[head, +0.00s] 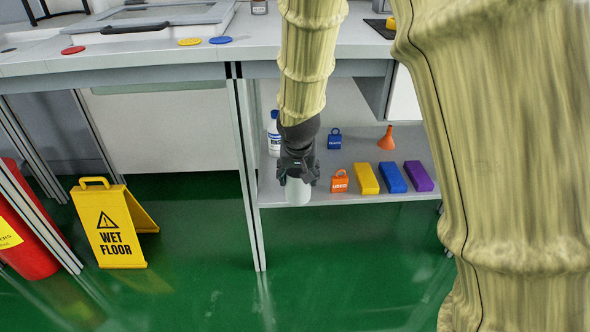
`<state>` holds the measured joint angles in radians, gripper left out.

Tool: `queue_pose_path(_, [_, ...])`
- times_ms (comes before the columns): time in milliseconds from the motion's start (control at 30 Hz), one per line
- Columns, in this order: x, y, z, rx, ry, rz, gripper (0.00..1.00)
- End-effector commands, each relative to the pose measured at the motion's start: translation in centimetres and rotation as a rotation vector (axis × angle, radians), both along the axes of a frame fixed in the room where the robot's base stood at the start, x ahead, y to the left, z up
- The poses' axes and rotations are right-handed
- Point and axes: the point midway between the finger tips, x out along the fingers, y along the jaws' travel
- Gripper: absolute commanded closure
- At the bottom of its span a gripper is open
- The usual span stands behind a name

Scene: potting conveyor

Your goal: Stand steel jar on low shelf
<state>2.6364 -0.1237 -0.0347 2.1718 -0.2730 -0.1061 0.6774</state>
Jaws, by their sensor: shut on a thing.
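My gripper (297,180) points down at the left part of the low shelf (330,197). It is shut on a pale grey cylinder, which looks like the steel jar (298,194). The fingers and wrist hide the jar's upper part. The jar's lower end shows near the shelf's front edge; I cannot tell whether it touches the shelf or hangs in front of it.
On the shelf are a white bottle (273,136), a blue padlock (335,139), an orange padlock (339,181), an orange funnel (387,139), and yellow (366,179), blue (392,178) and purple (418,177) blocks. A worktop (200,55) lies above; a wet-floor sign (110,228) stands left.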

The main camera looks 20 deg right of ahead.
Motion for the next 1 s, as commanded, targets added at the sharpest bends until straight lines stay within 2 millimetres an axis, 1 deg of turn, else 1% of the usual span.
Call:
queue_pose_path(33, [1.1, 0.0, -0.5, 0.001, -0.003, 0.001, 0.7])
queue_pose_path(200, [4.4, -0.1, -0.8, 0.001, -0.004, -0.001, 0.7])
queue_pose_path(300, [6.1, -0.1, -1.0, 0.001, -0.003, 0.0, 0.7])
queue_pose_path(433, [7.9, -0.1, -1.0, 0.001, -0.001, -0.001, 0.7])
queue_pose_path(767, [9.6, -0.1, -1.1, 0.001, 0.0, 0.001, 0.7])
queue_pose_path(1000, [9.6, -0.1, -3.8, 0.0, 0.001, 0.001, 0.7])
